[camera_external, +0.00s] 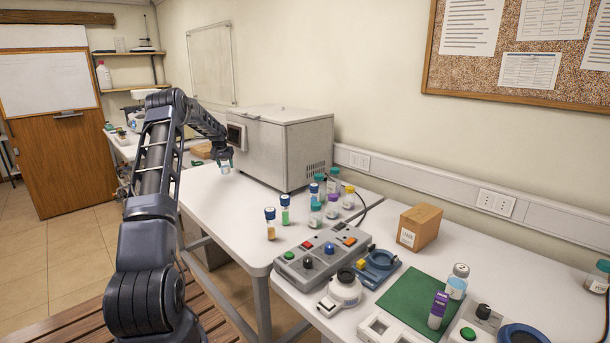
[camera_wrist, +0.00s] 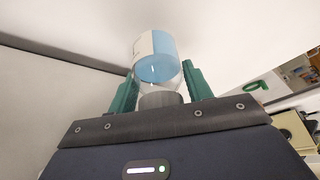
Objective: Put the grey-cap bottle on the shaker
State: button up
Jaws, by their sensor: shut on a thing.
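My gripper (camera_external: 223,157) points down over the far part of the white table, left of the large grey box. Its green fingers (camera_wrist: 160,68) are shut on a clear bottle with a grey cap, a white label and blue liquid (camera_wrist: 157,58). The cap is toward my palm and the bottle hangs below it, seemingly upright. The bottle is small in the external view (camera_external: 226,169). I cannot tell for sure which device is the shaker; a blue round-topped device (camera_external: 521,335) stands at the front right, and a blue device with a round top (camera_external: 379,261) stands mid-table.
The grey box (camera_external: 281,147) stands against the wall. Several capped vials (camera_external: 285,214) stand mid-table near a button panel (camera_external: 322,255). A cardboard box (camera_external: 419,227), a green mat (camera_external: 413,305) with two bottles, and a white device (camera_external: 340,293) are on the right.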

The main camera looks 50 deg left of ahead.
aim_at(226, 169)
jog(key=shift+f, duration=1.95)
jog(key=shift+f, duration=0.1)
jog(key=o, duration=1.1)
jog(key=shift+r, duration=0.4)
jog(key=v, duration=1.1)
jog(key=shift+s+d+r, duration=0.1)
jog(key=shift+s+d, duration=0.05)
